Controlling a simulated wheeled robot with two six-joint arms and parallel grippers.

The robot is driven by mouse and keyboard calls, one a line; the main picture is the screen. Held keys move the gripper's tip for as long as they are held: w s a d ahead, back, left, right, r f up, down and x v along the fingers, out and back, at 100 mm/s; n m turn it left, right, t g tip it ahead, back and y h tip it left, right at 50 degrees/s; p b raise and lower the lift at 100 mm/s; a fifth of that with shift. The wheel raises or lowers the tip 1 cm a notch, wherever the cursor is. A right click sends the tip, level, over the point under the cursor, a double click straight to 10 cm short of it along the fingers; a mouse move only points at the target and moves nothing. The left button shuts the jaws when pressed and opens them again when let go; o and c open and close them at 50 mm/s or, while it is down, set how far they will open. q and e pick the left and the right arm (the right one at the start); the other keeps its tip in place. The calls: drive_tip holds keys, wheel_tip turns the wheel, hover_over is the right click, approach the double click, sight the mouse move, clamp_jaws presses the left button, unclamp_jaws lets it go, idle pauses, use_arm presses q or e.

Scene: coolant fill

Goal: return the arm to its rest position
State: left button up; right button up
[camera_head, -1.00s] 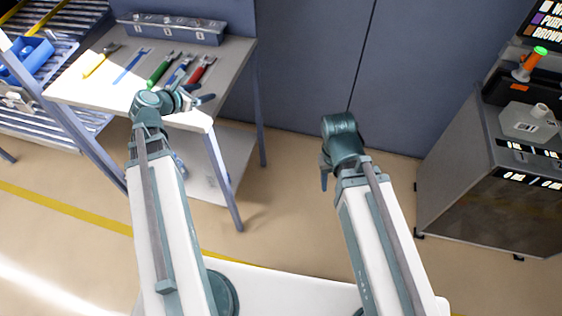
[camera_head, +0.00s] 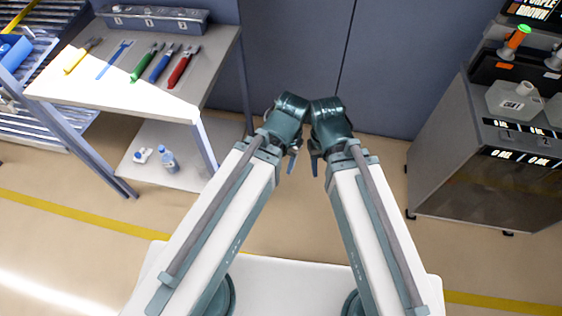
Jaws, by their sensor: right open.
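My left arm comes in from the lower left and leans to the right. Its gripper (camera_head: 293,160) hangs below the teal wrist, mostly hidden, and I cannot tell whether it is open. My right arm comes in from the lower right, leaning left. Its gripper (camera_head: 315,164) hangs below its wrist, open, with nothing visible in it. The two wrists are close together near the middle of the view, above the floor and clear of the table and the machine.
A grey table (camera_head: 213,77) at upper left holds several coloured tools and a metal toolbox (camera_head: 155,18). Bottles (camera_head: 168,160) stand on its lower shelf. A dark machine (camera_head: 455,150) with a grey jug (camera_head: 513,101) is at right. The floor (camera_head: 270,215) between is bare.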

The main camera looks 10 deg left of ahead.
wheel_tip(320, 180, up, 4)
drive_tip(key=p, duration=0.4)
drive_tip(key=shift+r, duration=0.2)
